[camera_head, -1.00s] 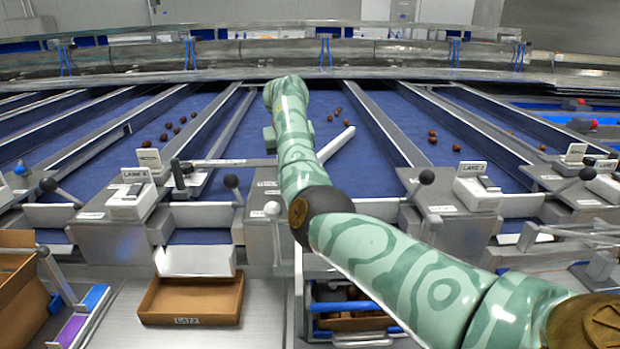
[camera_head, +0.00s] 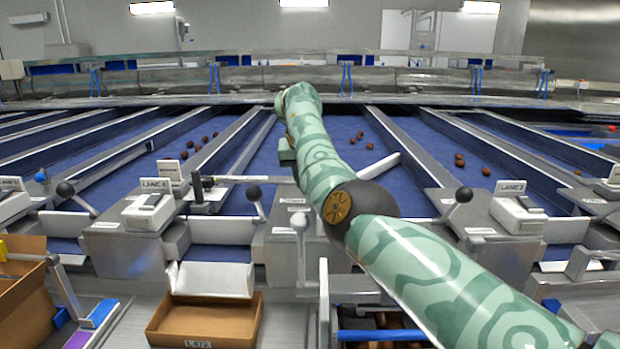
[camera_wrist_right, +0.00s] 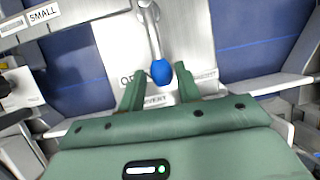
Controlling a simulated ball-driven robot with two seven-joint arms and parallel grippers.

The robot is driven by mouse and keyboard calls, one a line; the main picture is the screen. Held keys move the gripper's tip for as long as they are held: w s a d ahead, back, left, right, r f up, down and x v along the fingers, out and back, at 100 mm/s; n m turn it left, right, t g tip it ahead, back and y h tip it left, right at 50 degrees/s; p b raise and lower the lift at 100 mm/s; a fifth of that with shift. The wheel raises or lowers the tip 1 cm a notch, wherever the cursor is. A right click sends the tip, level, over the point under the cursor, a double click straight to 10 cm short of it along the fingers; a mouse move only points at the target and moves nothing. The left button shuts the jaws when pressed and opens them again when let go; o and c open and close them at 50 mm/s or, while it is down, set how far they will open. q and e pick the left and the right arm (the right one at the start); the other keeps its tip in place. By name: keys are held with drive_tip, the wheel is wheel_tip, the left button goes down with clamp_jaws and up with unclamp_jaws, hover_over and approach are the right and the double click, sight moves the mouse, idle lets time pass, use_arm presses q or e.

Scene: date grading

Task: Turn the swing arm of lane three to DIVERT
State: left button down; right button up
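In the right wrist view, a metal lever with a blue knob (camera_wrist_right: 161,74) hangs over a grey plate (camera_wrist_right: 178,28) with partly hidden lettering, including what looks like "DIVERT". My right gripper (camera_wrist_right: 159,79) is open; the knob shows between its fingertips, with gaps on both sides. I cannot tell how deep the knob sits. A pale bar (camera_head: 381,166) lies slanted across that middle lane. My left gripper is not in view.
A black-knobbed lever (camera_head: 256,201) stands left of my arm and another (camera_head: 459,203) right of it. A cardboard box (camera_head: 205,322) sits at the front. Brown dates (camera_head: 459,160) lie on the blue belts. A SMALL sign (camera_wrist_right: 43,14) shows in the wrist view.

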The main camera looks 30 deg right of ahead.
drive_tip(key=shift+o, duration=0.2)
use_arm(q)
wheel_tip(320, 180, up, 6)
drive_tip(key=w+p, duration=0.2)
drive_tip(key=p, duration=0.4)
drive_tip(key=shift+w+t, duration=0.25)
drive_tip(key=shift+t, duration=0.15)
use_arm(e)
drive_tip(key=v, duration=1.6)
drive_tip(key=shift+r, duration=0.15)
